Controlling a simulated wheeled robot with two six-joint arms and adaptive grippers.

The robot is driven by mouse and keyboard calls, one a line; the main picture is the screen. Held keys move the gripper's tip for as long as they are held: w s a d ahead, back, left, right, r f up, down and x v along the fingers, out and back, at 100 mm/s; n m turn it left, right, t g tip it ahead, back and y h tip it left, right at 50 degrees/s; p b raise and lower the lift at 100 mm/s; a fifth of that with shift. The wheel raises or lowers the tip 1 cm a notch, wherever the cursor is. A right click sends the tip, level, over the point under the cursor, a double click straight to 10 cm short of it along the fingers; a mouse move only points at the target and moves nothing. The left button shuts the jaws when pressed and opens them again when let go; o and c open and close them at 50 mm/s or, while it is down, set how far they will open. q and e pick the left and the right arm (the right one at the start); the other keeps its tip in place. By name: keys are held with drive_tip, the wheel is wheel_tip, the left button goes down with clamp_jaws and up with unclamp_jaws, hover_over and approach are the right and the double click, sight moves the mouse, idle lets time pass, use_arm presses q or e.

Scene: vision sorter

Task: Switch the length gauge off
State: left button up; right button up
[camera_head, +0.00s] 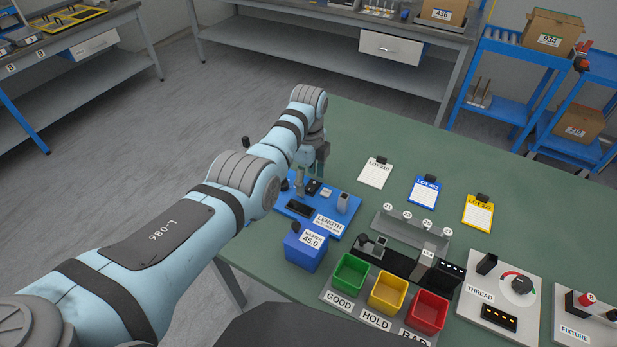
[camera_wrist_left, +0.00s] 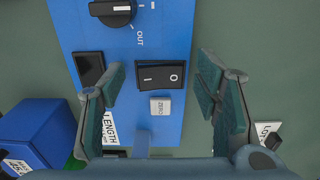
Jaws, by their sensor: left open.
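The length gauge (camera_head: 318,207) is a blue plate at the near left of the green table, labelled LENGTH. In the left wrist view the gauge plate (camera_wrist_left: 70,28) carries a black rocker switch (camera_wrist_left: 160,75) marked I and O, a pale ZERO button (camera_wrist_left: 160,107), a black knob (camera_wrist_left: 112,11) and a dark display (camera_wrist_left: 89,68). Which side of the rocker is pressed I cannot tell. My left gripper (camera_head: 317,160) is over the gauge's far side; in its wrist view the open, empty fingers (camera_wrist_left: 163,72) stand either side of the switch. My right gripper is out of view.
A blue MASTER 45.0 block (camera_head: 305,252) stands nearer than the gauge. Green (camera_head: 350,272), yellow (camera_head: 387,291) and red (camera_head: 428,312) bins line the front edge. A THREAD gauge (camera_head: 500,297) is to the right.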

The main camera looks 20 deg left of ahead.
sight(309, 184)
use_arm(q)
wheel_tip(309, 184, up, 12)
idle(0.4)
drive_tip(key=shift+f, duration=0.1)
